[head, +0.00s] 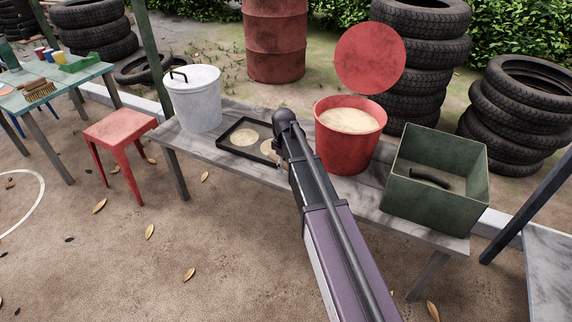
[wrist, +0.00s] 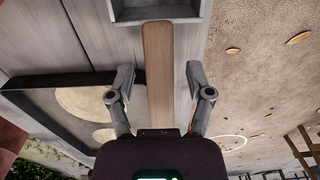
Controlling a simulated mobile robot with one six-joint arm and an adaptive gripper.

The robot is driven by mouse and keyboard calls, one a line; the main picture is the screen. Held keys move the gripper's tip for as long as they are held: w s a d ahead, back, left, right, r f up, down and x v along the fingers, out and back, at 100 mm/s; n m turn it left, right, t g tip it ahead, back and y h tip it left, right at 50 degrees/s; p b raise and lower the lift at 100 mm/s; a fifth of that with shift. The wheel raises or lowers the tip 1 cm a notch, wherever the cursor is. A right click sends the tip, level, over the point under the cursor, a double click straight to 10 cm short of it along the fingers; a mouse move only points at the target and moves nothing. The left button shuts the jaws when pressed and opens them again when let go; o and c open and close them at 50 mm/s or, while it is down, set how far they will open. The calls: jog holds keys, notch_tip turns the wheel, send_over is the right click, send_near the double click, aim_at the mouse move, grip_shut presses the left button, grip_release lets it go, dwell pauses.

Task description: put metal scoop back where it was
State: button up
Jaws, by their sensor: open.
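The metal scoop shows in the wrist view, with a grey, box-like pan (wrist: 155,14) at the top edge, partly cut off, and a flat wooden handle (wrist: 158,70) running down towards my gripper. My gripper (wrist: 160,78) is open, with one finger on each side of the handle and a visible gap to both. The scoop appears to lie on the grey bench (wrist: 75,40) near its edge. In the head view my arm hides the scoop and the fingers. A red bucket (head: 345,155) full of pale grain-like material stands right of my arm.
A dark tray (head: 232,153) with pale round discs lies left of my arm; it also shows in the wrist view (wrist: 45,82). A white lidded bucket (head: 192,103) stands at bench left, a green box (head: 434,205) at right. A round red lid (head: 369,58) is behind the red bucket.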

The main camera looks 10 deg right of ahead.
aim_at(284, 163)
notch_tip(284, 163, up, 11)
jog(key=p, duration=1.1)
jog(key=shift+r, duration=0.2)
dwell(0.5)
jog(key=s+d+m, duration=0.2)
jog(key=s+m, duration=0.3)
jog(key=s, duration=0.6)
jog(key=s+d+m, duration=0.2)
jog(key=s+m, duration=0.3)
jog(key=s, duration=0.7)
jog(key=shift+d+m, duration=0.4)
